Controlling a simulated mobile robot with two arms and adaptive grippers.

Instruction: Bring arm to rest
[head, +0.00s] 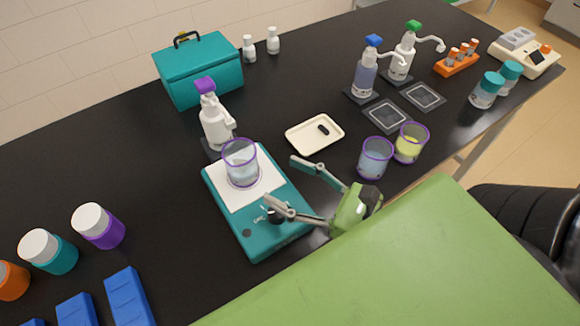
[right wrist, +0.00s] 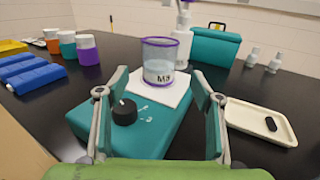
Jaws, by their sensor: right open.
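My right gripper (head: 292,187) is open and empty in the head view, low over the front of a teal stirrer plate. In the right wrist view its two fingers (right wrist: 160,92) stand apart, with the plate's black knob between them and the beaker beyond. The teal plate (head: 290,232) carries a white sheet (head: 228,195). A purple-rimmed beaker (head: 240,162) of clear liquid stands upright on the sheet, apart from the fingers. My left gripper is not in view.
A purple-topped dispenser (head: 215,125) stands behind the beaker. A cream tray (head: 299,148) with a small black object lies right of it. Two purple-rimmed beakers, one bluish (head: 374,160) and one yellow (head: 410,143), stand near the right gripper. A teal case (head: 203,75) is at the back.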

